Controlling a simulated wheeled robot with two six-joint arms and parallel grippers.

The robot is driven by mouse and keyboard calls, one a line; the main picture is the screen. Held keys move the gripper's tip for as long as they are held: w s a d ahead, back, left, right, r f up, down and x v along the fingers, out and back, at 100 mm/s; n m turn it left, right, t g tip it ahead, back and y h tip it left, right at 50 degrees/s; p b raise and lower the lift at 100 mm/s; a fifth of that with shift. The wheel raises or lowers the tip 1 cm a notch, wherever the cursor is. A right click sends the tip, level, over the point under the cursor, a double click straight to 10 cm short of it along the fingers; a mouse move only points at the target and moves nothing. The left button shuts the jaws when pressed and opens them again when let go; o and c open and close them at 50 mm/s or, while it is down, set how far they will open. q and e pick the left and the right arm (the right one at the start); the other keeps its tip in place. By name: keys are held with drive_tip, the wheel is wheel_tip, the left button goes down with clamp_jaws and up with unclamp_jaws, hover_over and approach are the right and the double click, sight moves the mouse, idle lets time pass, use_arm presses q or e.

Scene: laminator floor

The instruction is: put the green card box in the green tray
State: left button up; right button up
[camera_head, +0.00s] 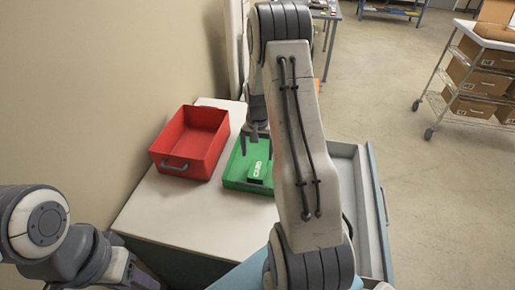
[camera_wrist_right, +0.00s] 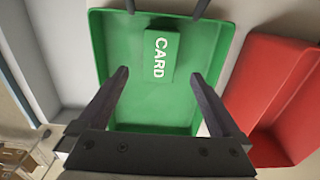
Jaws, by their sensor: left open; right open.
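The green card box (camera_head: 260,171), marked CARD, lies inside the green tray (camera_head: 233,179) on the white worktop. In the right wrist view the box (camera_wrist_right: 162,57) rests on the floor of the tray (camera_wrist_right: 112,45), near one end wall. My right gripper (camera_head: 257,144) is above the tray, open and empty. In its wrist view the two fingers (camera_wrist_right: 160,76) are spread apart, with the box just beyond their tips and not held. My left gripper (camera_head: 135,276) is at the lower left, away from the tray, and only partly visible; nothing is seen in it.
A red tray (camera_head: 190,142) stands left of the green tray, near the wall. An open grey drawer (camera_head: 366,215) is to the right of the worktop (camera_head: 165,212). A shelf cart (camera_head: 470,80) with cardboard boxes stands on the open floor at the far right.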

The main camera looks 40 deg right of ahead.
drive_tip(key=s+a+r+n, duration=0.2)
drive_tip(key=a+r+n, duration=0.15)
drive_tip(key=a, duration=0.45)
drive_tip(key=s+a+r+n, duration=0.2)
drive_tip(key=a+r, duration=0.3)
drive_tip(key=a, duration=0.3)
drive_tip(key=s+a+r+n, duration=0.25)
drive_tip(key=a+r, duration=0.25)
drive_tip(key=a, duration=0.3)
drive_tip(key=s+a+r+n, duration=0.1)
drive_tip(key=s+a+n, duration=0.3)
drive_tip(key=s, duration=0.5)
drive_tip(key=s+a+r+n+y, duration=0.1)
drive_tip(key=s+a+n, duration=0.4)
drive_tip(key=s, duration=0.4)
drive_tip(key=shift+s+a+r+b, duration=0.2)
drive_tip(key=shift+a+r+b, duration=0.15)
drive_tip(key=shift+a, duration=0.15)
